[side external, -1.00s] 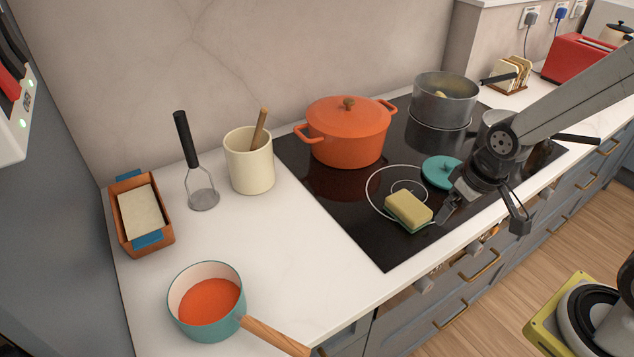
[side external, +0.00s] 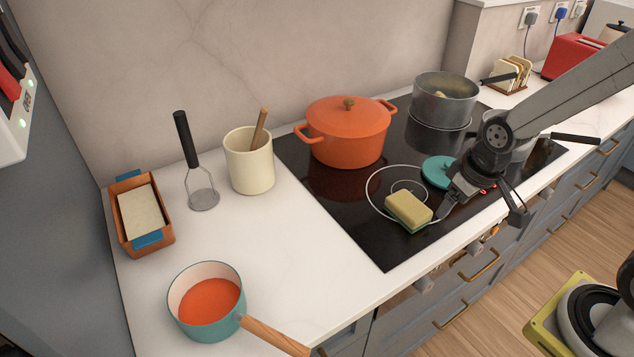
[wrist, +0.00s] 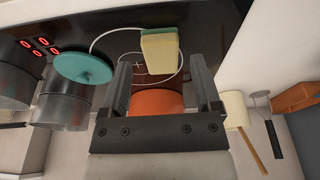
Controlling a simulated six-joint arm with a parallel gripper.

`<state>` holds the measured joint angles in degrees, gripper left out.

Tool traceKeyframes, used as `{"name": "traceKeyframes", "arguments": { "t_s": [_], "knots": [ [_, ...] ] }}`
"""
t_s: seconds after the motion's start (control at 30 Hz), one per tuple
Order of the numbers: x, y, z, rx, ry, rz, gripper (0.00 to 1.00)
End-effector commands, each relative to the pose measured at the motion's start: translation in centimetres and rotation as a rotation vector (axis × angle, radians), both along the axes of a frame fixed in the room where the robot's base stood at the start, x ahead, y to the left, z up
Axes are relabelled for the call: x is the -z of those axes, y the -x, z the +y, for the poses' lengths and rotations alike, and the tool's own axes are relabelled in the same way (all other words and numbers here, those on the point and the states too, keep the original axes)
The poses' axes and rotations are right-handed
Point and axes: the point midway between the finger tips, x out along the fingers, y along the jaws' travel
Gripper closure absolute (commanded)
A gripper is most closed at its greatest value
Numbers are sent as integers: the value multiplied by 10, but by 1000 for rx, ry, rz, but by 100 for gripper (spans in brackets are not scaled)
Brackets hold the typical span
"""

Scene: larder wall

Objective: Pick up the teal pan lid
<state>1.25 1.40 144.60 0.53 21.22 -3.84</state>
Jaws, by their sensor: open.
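The teal pan lid (side external: 437,172) lies on the black cooktop, partly hidden behind my gripper in the side view. In the wrist view the lid (wrist: 84,68) is a teal disc left of the fingers, outside the gap between them. My gripper (side external: 483,212) is open and empty above the front of the cooktop, to the right of the lid in the side view. In the wrist view, the gripper (wrist: 160,82) has its fingers spread, with the sponge beyond the gap.
A yellow-green sponge (side external: 409,208) lies close to the lid. An orange lidded pot (side external: 347,138) and grey pots (side external: 443,105) stand on the cooktop. A teal saucepan (side external: 207,325) with orange contents stands at the front left. The middle counter (side external: 265,240) is clear.

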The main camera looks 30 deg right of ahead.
Motion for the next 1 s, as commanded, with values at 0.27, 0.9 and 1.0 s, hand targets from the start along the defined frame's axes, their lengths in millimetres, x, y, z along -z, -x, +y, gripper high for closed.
{"name": "traceKeyframes", "arguments": {
  "t_s": [0.27,0.9,1.0],
  "knots": [
    [-3,-40,-32,-152,31,42,19],
    [3,-124,-163,-682,32,93,19],
    [5,-130,-181,-753,28,85,19]
  ]
}}
